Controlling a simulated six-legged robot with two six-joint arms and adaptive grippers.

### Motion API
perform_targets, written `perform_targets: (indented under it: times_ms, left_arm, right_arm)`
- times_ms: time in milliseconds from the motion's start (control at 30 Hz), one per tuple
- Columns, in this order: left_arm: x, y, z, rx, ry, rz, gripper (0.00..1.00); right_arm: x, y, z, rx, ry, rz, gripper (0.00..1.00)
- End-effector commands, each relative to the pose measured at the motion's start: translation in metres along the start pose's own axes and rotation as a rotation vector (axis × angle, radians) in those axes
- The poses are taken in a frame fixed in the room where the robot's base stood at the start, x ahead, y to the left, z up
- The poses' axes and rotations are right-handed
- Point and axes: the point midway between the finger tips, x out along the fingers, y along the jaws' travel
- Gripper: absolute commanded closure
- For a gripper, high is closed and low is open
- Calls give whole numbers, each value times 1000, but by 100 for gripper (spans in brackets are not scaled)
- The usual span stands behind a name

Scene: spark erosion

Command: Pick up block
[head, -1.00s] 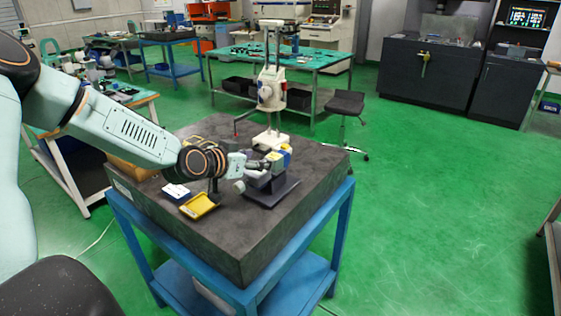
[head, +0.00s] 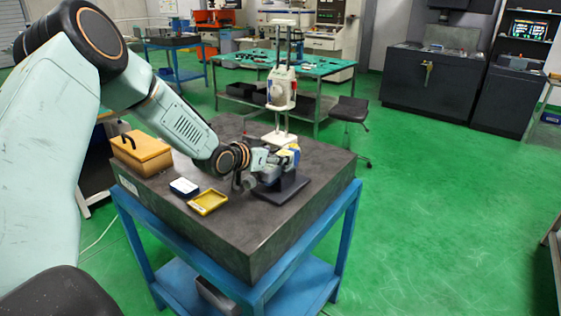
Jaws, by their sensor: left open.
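My left arm reaches in from the left over the dark stone slab (head: 225,235). My left gripper (head: 281,160) is open at a small dark stand (head: 284,190) on the slab. A small grey block-like piece with blue and yellow parts (head: 292,152) is at the top of the stand, right at the fingertips. The gripper partly hides it, and I cannot tell whether the fingers touch it. My right gripper is not in view.
A yellow tray (head: 208,202), a small dark blue box with a white top (head: 183,187) and a wooden box (head: 141,153) lie left on the slab. A tall white column gauge (head: 281,95) stands behind. A black stool (head: 349,109) is beyond.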

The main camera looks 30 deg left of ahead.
Motion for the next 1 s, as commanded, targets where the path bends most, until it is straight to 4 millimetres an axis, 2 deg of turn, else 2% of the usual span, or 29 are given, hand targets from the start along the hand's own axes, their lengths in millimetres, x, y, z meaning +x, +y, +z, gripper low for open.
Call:
perform_targets:
  times_ms: [200, 900, 1000]
  left_arm:
    - [0, 1, 0, 1, 0, 1, 37]
    - [0, 1, 0, 1, -2, 1, 96]
    - [0, 1, -1, 2, 1, 1, 100]
  right_arm:
    - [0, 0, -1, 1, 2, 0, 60]
    - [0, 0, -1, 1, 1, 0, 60]
    - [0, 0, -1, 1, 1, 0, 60]
